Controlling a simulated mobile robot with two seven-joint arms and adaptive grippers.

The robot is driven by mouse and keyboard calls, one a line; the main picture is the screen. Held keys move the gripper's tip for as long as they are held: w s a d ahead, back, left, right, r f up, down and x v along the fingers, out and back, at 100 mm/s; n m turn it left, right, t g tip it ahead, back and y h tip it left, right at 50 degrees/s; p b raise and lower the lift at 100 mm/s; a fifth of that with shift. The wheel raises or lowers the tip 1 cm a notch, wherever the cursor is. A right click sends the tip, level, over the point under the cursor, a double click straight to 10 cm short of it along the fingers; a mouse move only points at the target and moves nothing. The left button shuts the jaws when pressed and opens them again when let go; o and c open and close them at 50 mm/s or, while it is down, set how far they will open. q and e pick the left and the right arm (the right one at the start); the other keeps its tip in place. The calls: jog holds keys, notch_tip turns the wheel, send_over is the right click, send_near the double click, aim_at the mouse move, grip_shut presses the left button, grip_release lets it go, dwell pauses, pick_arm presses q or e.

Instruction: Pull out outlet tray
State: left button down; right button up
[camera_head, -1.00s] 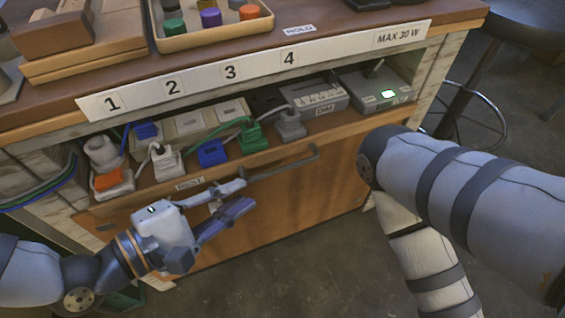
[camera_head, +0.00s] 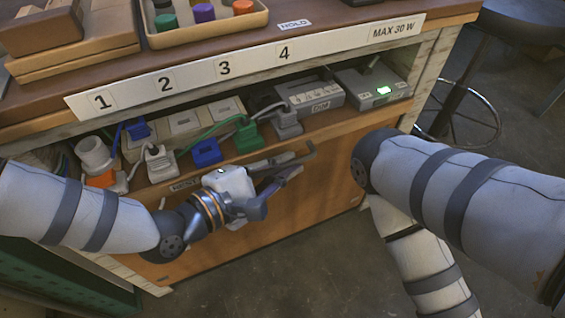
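The outlet tray (camera_head: 222,172) is a brown shelf front under the bench top, with a dark bar handle (camera_head: 311,149) on its front. White, blue, green and grey plugs with cords sit along it. My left gripper (camera_head: 296,163) is in front of the tray at the handle. Its two fingers are apart and point right along the bar, with the handle's right end showing past the tips. The fingers hide much of the bar, and I cannot tell whether they touch it. My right gripper is out of view; only my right arm shows at the right.
A grey box with a lit green display (camera_head: 383,91) and a grey dimmer-like box (camera_head: 311,97) stand at the shelf's right. A tray of coloured caps (camera_head: 205,32) is on the bench top. A dark stool (camera_head: 525,20) stands at right. Floor in front is clear.

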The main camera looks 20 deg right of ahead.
pick_arm(q)
jog(key=s+p, duration=0.5)
jog(key=s, duration=1.1)
jog(key=shift+s+d, duration=0.25)
jog(key=c, duration=2)
grip_release()
jog(key=shift+w, duration=0.1)
jog(key=v, duration=1.2)
